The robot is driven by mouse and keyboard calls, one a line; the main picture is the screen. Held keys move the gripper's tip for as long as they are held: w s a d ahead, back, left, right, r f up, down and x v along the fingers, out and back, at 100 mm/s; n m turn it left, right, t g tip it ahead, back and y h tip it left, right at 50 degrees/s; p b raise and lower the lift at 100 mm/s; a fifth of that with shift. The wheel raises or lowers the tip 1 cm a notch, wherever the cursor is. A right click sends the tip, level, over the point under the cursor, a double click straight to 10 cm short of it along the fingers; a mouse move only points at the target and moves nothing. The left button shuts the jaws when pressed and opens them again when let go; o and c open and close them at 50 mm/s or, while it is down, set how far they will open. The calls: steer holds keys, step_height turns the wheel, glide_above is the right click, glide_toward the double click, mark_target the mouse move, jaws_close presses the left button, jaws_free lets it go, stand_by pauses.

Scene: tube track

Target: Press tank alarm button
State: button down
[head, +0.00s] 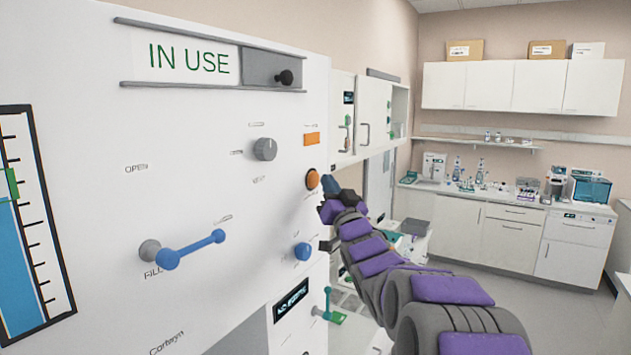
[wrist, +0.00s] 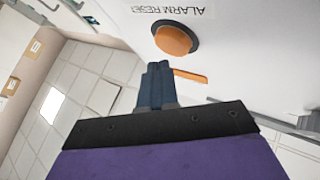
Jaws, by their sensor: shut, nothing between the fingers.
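The tank panel (head: 100,130) is a large white upright face on the left in the head view. Its alarm button (head: 312,179) is a round orange knob in a dark ring near the panel's right edge. In the wrist view the orange button (wrist: 173,40) shows at the top, beside a label reading "ALARM RESET". My gripper (head: 329,184) is just right of the button in the head view. In the wrist view its blue-grey fingers (wrist: 158,68) are together and empty, with their tips close below the button. I cannot tell whether they touch it.
An "IN USE" sign (head: 188,59) is at the top. A lab counter (head: 510,207) stands at the back right, with clear floor before it.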

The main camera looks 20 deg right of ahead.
stand_by(0.3)
steer(key=shift+s+d+p, duration=0.25)
steer(key=shift+s+d, duration=0.55)
steer(key=shift+s, duration=0.2)
steer(key=shift+s+d+p, duration=0.2)
steer(key=shift+s+d, duration=0.6)
steer(key=shift+s, duration=0.2)
steer(key=shift+f, duration=0.1)
